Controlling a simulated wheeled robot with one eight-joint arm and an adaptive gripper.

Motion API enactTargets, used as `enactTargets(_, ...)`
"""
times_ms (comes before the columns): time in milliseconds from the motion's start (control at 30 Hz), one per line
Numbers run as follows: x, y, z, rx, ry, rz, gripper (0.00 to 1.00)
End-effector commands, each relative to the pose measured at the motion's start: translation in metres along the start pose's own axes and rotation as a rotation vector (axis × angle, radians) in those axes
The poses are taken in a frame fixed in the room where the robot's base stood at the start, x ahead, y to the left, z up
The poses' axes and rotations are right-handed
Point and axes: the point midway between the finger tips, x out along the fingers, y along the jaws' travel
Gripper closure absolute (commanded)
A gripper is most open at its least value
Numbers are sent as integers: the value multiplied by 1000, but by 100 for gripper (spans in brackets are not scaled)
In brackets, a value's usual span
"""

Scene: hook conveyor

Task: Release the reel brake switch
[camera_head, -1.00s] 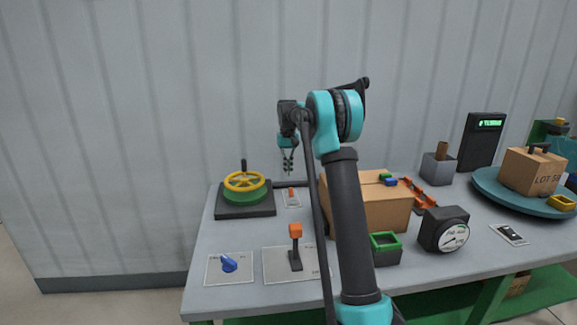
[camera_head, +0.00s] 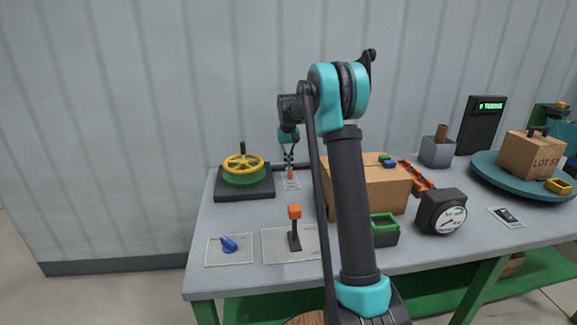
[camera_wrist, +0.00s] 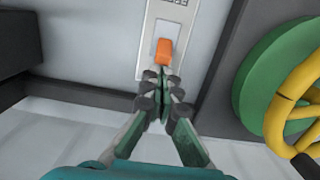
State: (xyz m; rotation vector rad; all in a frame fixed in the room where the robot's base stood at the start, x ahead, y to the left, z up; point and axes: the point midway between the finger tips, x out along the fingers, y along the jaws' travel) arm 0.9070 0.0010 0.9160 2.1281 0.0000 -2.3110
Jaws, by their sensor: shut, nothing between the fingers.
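The small orange switch (camera_wrist: 164,51) sits on a pale plate (camera_wrist: 178,14) with dark markings in the wrist view. In the head view the orange switch (camera_head: 290,173) and its plate (camera_head: 292,184) are at the back of the table, right of the yellow-green handwheel. My gripper (camera_wrist: 164,88) is shut and empty. Its fingertips are just short of the switch in the wrist view and just above it in the head view. I cannot tell whether they touch it.
The yellow handwheel (camera_head: 243,163) on its dark base is close to the left of my gripper. A cardboard box (camera_head: 372,190) stands to the right. An orange-topped lever (camera_head: 295,213) and a blue knob (camera_head: 229,243) are nearer the front.

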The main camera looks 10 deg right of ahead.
Motion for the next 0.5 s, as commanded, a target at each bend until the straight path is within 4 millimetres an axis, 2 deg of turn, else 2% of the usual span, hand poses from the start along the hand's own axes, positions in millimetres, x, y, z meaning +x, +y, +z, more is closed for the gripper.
enactTargets(500,-2,0,4,0,66,0,100)
